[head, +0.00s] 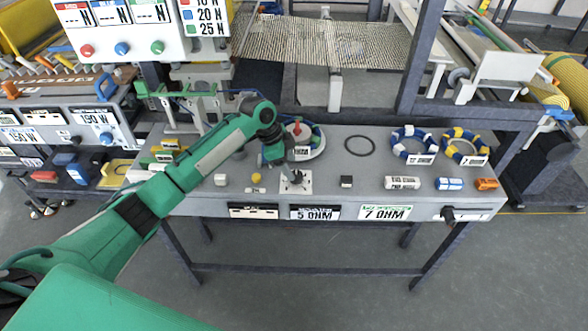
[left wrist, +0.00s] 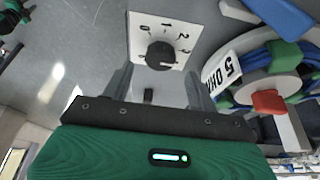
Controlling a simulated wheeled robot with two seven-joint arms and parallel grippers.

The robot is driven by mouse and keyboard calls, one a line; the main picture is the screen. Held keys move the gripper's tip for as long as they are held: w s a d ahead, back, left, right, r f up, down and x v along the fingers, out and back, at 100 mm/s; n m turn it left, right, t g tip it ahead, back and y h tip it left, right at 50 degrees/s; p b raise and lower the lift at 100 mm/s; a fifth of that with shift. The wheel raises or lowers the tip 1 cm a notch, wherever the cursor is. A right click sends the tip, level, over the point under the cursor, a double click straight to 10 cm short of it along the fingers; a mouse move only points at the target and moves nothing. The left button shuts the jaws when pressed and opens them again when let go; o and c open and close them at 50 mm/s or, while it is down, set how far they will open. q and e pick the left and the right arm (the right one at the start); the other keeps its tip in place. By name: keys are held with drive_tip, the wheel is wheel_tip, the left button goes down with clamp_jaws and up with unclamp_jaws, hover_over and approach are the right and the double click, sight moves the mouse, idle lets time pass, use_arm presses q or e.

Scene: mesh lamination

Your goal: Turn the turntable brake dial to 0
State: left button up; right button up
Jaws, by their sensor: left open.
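The brake dial is a black round knob on a white square plate marked 0, 1, 2 and 3. In the head view the dial plate (head: 303,187) lies on the grey bench top, partly covered by my gripper. In the left wrist view the knob (left wrist: 161,55) is just ahead of my fingers. A pale mark shows on its lower edge; I cannot tell which number it points to. My left gripper (head: 292,176) is open over the dial, its two fingers (left wrist: 159,82) apart and empty, pointing toward the knob. I cannot tell whether they touch it. My right gripper is out of view.
A round turntable with a red piece (left wrist: 268,102) and a "5 OHM" label stands close behind the dial. A black ring (head: 360,146) lies at the back.

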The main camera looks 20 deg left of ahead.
sight(294, 172)
use_arm(q)
drive_tip(key=shift+x, duration=2.05)
